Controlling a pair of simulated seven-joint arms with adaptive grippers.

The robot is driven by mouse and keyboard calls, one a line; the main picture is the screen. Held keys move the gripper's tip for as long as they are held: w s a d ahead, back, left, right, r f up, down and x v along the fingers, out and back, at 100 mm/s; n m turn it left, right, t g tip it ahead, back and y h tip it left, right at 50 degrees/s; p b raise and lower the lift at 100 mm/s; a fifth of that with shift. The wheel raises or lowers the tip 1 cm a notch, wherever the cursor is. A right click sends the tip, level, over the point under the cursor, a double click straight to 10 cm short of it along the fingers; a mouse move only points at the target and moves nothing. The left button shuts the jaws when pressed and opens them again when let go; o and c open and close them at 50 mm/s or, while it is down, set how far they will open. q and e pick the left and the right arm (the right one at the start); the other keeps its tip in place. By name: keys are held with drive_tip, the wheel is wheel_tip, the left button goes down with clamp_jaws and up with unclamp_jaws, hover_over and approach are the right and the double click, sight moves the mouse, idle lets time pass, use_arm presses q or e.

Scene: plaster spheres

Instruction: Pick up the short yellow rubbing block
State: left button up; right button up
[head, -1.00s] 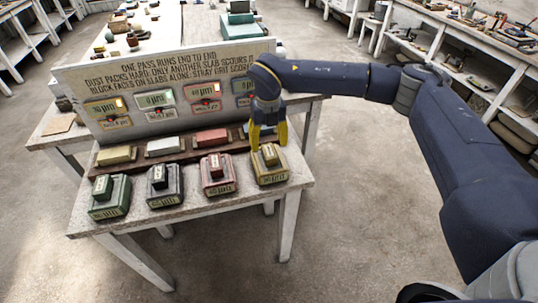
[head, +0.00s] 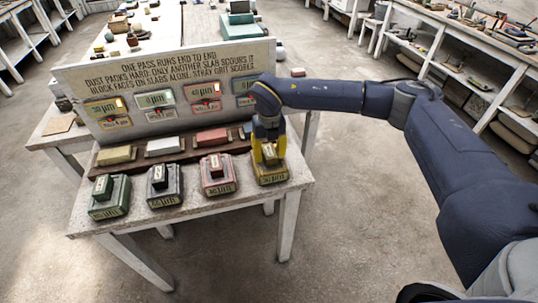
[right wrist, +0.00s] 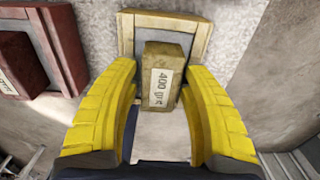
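The short yellow block (head: 270,153) stands on a yellow-framed base (head: 271,175) at the right end of the table's front row. In the right wrist view the block (right wrist: 164,68) shows a pale label reading 400 and sits upright on the grey face of its yellow frame (right wrist: 203,26). My right gripper (head: 269,148) is at the block, with its yellow fingers spread to either side of it. In the right wrist view a gap shows between each finger and the block. My left gripper is not in view.
Red (head: 218,175), dark grey (head: 165,186) and green (head: 110,196) blocks on bases stand left of it. Behind runs a brown rack (head: 185,157) of coloured slabs, then an upright sign board (head: 170,85). The table's right edge is close.

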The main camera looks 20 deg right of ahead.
sight(269, 150)
clamp_jaws()
drive_tip(key=shift+r, duration=0.15)
wheel_tip(269, 150, up, 20)
idle(0.8)
drive_tip(key=shift+c, duration=1.8)
unclamp_jaws()
drive_tip(key=c, duration=0.5)
drive_tip(key=shift+c, duration=0.2)
